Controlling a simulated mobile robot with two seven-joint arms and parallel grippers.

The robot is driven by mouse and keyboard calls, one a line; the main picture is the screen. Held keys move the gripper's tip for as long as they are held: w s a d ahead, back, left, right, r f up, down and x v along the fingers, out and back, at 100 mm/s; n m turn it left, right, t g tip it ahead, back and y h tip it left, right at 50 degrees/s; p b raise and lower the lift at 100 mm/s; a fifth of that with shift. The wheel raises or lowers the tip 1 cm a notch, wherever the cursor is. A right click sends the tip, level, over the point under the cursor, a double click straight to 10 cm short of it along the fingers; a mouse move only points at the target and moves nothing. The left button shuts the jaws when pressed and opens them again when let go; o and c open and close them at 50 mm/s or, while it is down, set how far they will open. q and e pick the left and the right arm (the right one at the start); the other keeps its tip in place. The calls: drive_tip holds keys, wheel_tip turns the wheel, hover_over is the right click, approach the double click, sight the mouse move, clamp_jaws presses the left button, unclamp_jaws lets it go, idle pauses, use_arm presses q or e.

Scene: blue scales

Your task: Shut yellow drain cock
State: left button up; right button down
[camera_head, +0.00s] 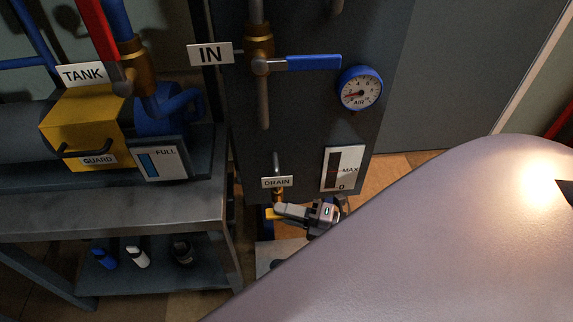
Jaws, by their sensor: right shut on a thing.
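The yellow drain cock handle (270,213) shows as a small yellow end below the DRAIN sign (277,182), on a brass fitting (277,195) at the bottom of the dark panel. My right gripper (287,212) is at the cock and shut on its handle. The fingers hide most of the handle, so its exact angle is hard to tell. My right arm fills the lower right of the view. My left gripper is not in view.
A blue-handled IN valve (313,62) and an AIR gauge (359,89) are higher on the panel. A MAX level gauge (342,169) is just right of the drain. A grey bench (120,212) with a tank and yellow guard (80,125) stands left.

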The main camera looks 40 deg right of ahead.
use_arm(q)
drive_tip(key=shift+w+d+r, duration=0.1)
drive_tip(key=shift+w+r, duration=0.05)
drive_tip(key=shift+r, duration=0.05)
use_arm(e)
drive_tip(key=c, duration=1.3)
unclamp_jaws()
drive_tip(key=shift+c, duration=0.2)
drive_tip(key=shift+o, duration=0.8)
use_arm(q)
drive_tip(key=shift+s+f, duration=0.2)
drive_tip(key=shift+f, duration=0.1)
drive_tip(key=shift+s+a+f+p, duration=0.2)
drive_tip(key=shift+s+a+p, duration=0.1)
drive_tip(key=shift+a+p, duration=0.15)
use_arm(e)
drive_tip(key=v, duration=0.7)
